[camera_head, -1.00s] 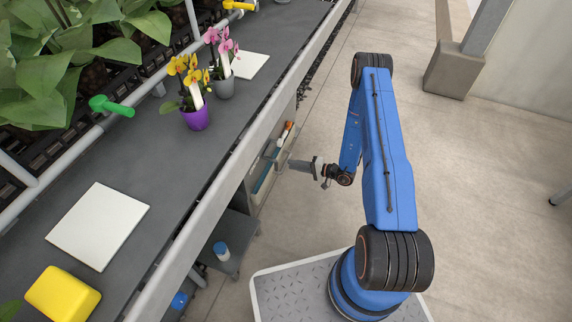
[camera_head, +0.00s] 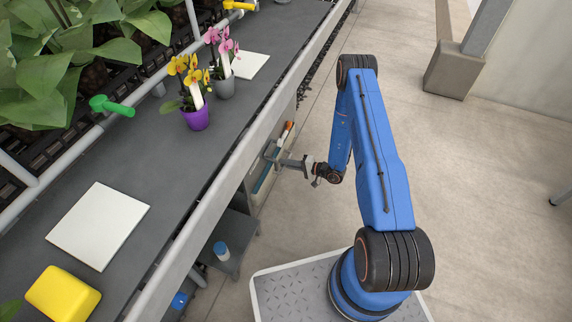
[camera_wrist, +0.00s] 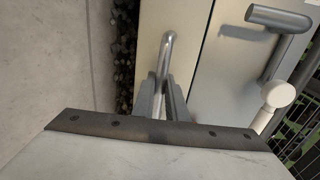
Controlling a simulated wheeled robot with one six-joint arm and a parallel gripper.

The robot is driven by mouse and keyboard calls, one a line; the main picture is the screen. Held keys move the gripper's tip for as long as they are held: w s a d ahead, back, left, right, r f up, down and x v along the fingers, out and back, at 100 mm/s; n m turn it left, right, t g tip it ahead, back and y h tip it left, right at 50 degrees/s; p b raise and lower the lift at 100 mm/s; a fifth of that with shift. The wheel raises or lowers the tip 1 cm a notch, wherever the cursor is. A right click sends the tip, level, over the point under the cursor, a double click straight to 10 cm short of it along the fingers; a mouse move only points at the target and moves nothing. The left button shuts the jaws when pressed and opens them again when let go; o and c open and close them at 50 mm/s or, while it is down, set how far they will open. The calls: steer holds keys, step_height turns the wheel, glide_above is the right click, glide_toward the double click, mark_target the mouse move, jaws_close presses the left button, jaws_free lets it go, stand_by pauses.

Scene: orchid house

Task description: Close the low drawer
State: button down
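The low drawer (camera_head: 258,190) is open under the bench, and things lying in it show from above. My gripper (camera_head: 289,162) is at the drawer's front, on the aisle side. In the wrist view, a cream drawer front (camera_wrist: 188,15) carries a shiny metal bar handle (camera_wrist: 167,48). My gripper's two fingers (camera_wrist: 162,95) are close to this handle, one on each side of its near end. The gap between them is narrow, and I cannot tell whether they press on the bar.
A lower shelf (camera_head: 238,232) holds a blue-and-white jar (camera_head: 221,251). The bench (camera_head: 165,165) above bears potted orchids (camera_head: 196,117), white boards and a yellow block (camera_head: 63,294).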

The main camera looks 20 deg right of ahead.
steer(key=x, duration=0.3)
steer(key=shift+w+r, duration=0.1)
steer(key=shift+r, duration=0.2)
steer(key=c, duration=2)
jaws_free()
steer(key=shift+a, duration=0.1)
steer(key=shift+c, duration=0.2)
steer(key=v, duration=1.7)
steer(key=shift+d, duration=0.2)
